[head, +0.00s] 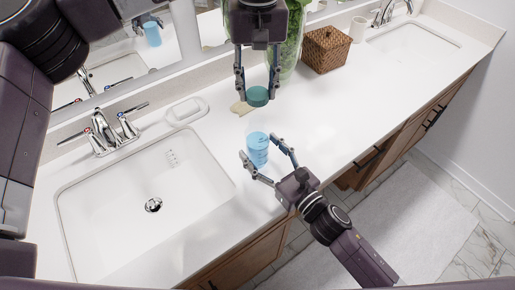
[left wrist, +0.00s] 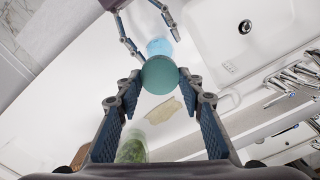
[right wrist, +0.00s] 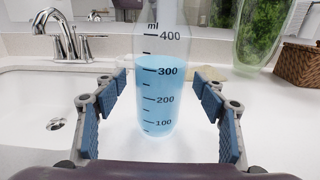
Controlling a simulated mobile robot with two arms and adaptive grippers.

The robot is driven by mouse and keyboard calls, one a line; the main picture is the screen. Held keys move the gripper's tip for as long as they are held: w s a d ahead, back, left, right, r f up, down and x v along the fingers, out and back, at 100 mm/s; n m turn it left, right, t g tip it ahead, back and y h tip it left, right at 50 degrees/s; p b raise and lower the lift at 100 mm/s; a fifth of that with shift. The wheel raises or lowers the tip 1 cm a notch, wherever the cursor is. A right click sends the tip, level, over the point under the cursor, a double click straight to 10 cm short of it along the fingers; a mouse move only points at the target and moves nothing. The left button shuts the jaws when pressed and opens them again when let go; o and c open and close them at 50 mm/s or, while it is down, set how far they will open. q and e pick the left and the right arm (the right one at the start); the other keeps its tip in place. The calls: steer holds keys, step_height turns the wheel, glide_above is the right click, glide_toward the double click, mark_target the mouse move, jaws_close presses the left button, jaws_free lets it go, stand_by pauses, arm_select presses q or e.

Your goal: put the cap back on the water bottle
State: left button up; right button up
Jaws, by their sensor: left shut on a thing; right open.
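The water bottle (head: 257,150) stands upright on the white counter, with blue water and ml marks that show in the right wrist view (right wrist: 157,95). Its top is out of the right wrist view. My right gripper (head: 264,160) is open, its fingers on either side of the bottle with gaps. My left gripper (head: 256,90) is shut on the teal round cap (head: 257,97), held above and behind the bottle, apart from it. The cap also shows between the fingertips in the left wrist view (left wrist: 160,74), partly covering the bottle (left wrist: 159,47) there.
A sink (head: 125,215) with a faucet (head: 104,132) is at the left, and a soap dish (head: 186,110) behind it. A flat beige piece (head: 241,108) lies behind the bottle. A glass vase with greenery (head: 291,45), a wicker basket (head: 325,49) and a cup (head: 357,28) stand at the back. Counter right of the bottle is clear.

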steer(key=shift+x, duration=0.85)
jaws_close()
arm_select(q)
steer(key=shift+f, duration=2.45)
